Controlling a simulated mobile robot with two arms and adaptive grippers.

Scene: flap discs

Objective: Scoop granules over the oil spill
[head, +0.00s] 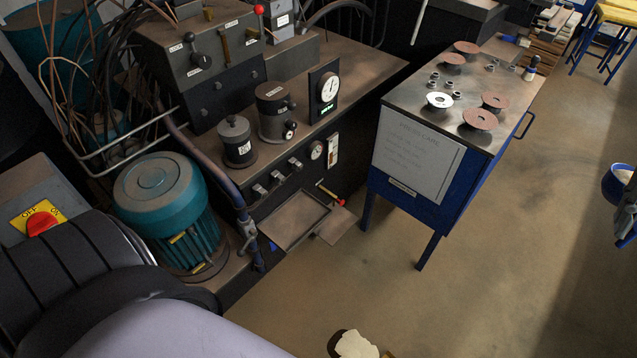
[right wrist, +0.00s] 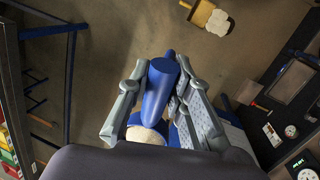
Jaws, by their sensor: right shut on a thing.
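My right gripper (head: 622,205) is at the right edge of the head view. It is shut on a blue scoop (head: 613,185), whose bowl holds pale granules (head: 624,176). In the right wrist view the fingers (right wrist: 160,95) close around the scoop's blue handle (right wrist: 158,92), with granules (right wrist: 146,135) visible below it. My left gripper is out of view.
A yellowish object (right wrist: 203,12) lies beside the pale patch. A blue cart (head: 430,190) with several flap discs stands at centre. A machine bench (head: 330,130) with a drip tray (head: 294,219) and a teal motor (head: 165,205) fill the left. The floor (head: 530,250) at right is clear.

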